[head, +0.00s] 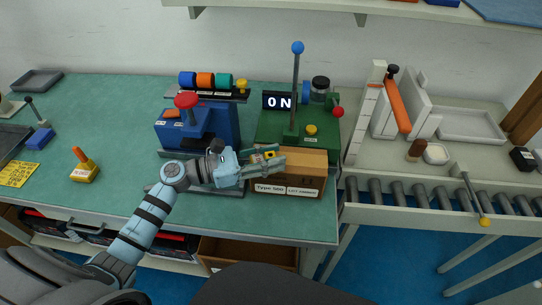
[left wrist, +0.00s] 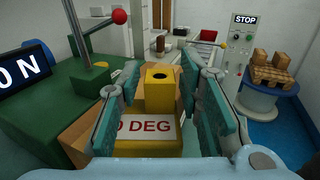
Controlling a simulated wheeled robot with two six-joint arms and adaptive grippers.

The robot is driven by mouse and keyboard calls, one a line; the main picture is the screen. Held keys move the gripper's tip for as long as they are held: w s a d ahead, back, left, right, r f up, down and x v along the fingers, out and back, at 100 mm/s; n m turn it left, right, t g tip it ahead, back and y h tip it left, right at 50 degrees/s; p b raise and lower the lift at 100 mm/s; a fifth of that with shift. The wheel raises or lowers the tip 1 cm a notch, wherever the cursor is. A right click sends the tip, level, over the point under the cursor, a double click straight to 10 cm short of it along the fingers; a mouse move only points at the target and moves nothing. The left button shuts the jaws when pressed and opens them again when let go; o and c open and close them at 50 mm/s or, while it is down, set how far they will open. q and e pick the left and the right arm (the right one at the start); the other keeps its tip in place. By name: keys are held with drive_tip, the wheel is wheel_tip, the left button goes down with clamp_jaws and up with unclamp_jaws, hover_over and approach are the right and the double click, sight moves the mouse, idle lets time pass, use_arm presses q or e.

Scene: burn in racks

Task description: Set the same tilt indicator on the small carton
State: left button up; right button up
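The tilt indicator (left wrist: 160,95) is a yellow block with a post and a white label reading "0 DEG" in red. It stands upright on the small brown carton (left wrist: 78,140). In the head view the carton (head: 290,187), labelled "Type 500", sits at the bench's front edge, before the green press. My left gripper (head: 274,158) is over the carton's left part and mostly hides the indicator. In the left wrist view its teal finger pads (left wrist: 160,78) stand apart on both sides of the indicator, with a gap visible at the right. My right gripper is not in view.
The green press (head: 275,128) with a blue-knobbed lever and "ON" display stands behind the carton. A blue machine (head: 222,122) with a red knob is to the left. A roller conveyor (head: 400,190) lies to the right. The left bench (head: 110,120) has free room.

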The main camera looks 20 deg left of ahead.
use_arm(q)
drive_tip(key=shift+r, duration=0.15)
drive_tip(key=b+v, duration=0.1)
drive_tip(key=v, duration=1.1)
